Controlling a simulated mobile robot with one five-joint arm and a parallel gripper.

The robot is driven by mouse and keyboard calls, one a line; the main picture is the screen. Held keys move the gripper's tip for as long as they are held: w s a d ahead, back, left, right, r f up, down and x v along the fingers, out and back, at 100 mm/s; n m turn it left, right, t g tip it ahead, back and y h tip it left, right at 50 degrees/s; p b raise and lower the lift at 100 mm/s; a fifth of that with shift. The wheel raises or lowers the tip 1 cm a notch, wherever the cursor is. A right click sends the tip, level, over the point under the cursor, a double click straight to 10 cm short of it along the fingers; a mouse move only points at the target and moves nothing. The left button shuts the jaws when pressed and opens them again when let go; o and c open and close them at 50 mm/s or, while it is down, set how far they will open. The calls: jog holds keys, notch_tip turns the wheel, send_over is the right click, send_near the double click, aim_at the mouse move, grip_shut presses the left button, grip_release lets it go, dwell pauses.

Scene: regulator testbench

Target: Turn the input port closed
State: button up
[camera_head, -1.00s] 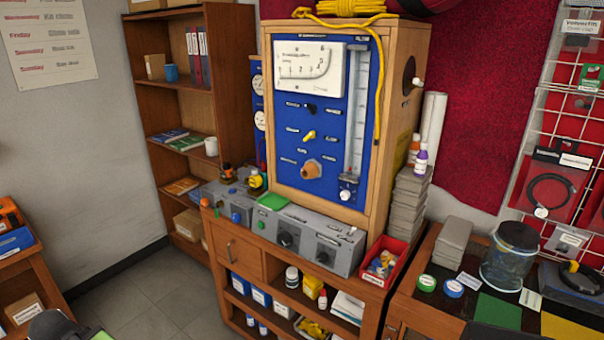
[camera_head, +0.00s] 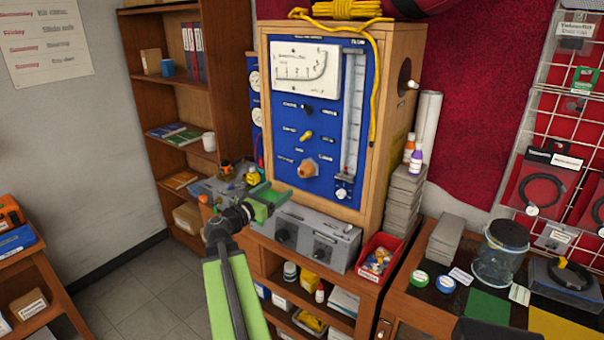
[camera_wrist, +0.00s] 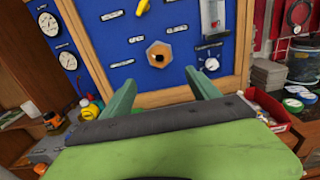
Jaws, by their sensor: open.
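The blue panel (camera_head: 330,187) of the wooden test bench carries a black knob (camera_head: 307,109), a yellow lever (camera_head: 306,136) and a brownish hexagonal port fitting (camera_head: 309,168). Their labels are too small to read, so I cannot tell which is marked input. My gripper (camera_head: 272,193) is open and empty, in front of and below the panel's lower left part. In the wrist view, the hexagonal fitting (camera_wrist: 158,54) shows ahead between the spread green fingers (camera_wrist: 160,79), apart from them. The yellow lever (camera_wrist: 142,6) is at the top edge there.
A grey control box (camera_head: 340,247) with dark knobs sits below the panel. A red bin (camera_head: 361,258) stands to its right. A small white dial (camera_head: 343,192) is low on the panel's right. Small bottles and tools crowd the shelf at the left.

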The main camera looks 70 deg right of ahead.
aim_at(302, 173)
jog(key=x, duration=1.5)
jog(key=shift+a, duration=0.1)
